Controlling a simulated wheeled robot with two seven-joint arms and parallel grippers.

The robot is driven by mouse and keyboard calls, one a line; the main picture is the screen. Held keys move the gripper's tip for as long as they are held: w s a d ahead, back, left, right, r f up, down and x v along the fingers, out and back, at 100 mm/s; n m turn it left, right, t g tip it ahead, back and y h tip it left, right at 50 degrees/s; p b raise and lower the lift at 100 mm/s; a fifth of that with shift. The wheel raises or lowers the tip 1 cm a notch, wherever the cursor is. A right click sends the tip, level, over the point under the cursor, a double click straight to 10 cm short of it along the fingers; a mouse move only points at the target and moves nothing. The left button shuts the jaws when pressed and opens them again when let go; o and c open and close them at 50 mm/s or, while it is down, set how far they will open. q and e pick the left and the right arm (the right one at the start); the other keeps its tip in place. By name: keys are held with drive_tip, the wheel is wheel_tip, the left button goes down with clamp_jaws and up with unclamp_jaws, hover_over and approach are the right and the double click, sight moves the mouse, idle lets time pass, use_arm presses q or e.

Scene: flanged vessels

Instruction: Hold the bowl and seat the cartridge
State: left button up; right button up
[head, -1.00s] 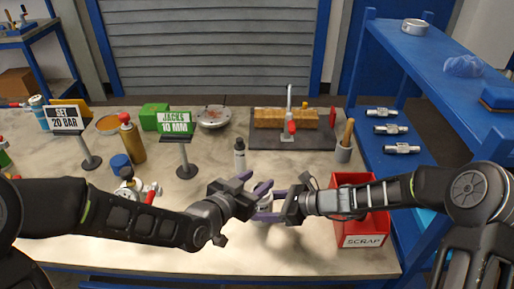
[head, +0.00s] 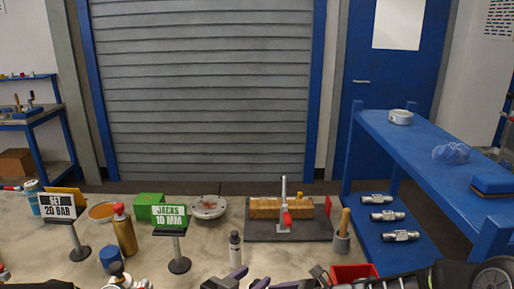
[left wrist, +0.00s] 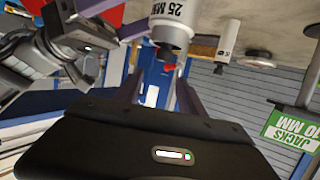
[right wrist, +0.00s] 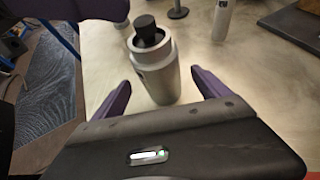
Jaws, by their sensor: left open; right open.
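A grey metal vessel (right wrist: 158,80), which I take for the bowl, stands on the bench in the right wrist view, between and beyond my right gripper's fingers (right wrist: 160,88). A black, narrower piece (right wrist: 148,32), perhaps the cartridge, shows at its open top; how deep it sits I cannot tell. In the left wrist view a pale vessel (left wrist: 172,30) marked "25 MM" lies beyond the open fingers of my left gripper (left wrist: 160,88); it looks like the same vessel.
A bottle (head: 235,250) stands behind the grippers. The "JACKS 10 MM" sign (head: 170,216) stands to its left, a clamp block on a dark plate (head: 260,230) behind right. A red bin (head: 352,272) is at right, and a blue shelf (head: 440,160) beyond. Some bench between is clear.

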drive_tip(key=v, duration=0.8)
drive_tip(key=shift+d, duration=0.2)
drive_tip(key=shift+s+r, duration=0.1)
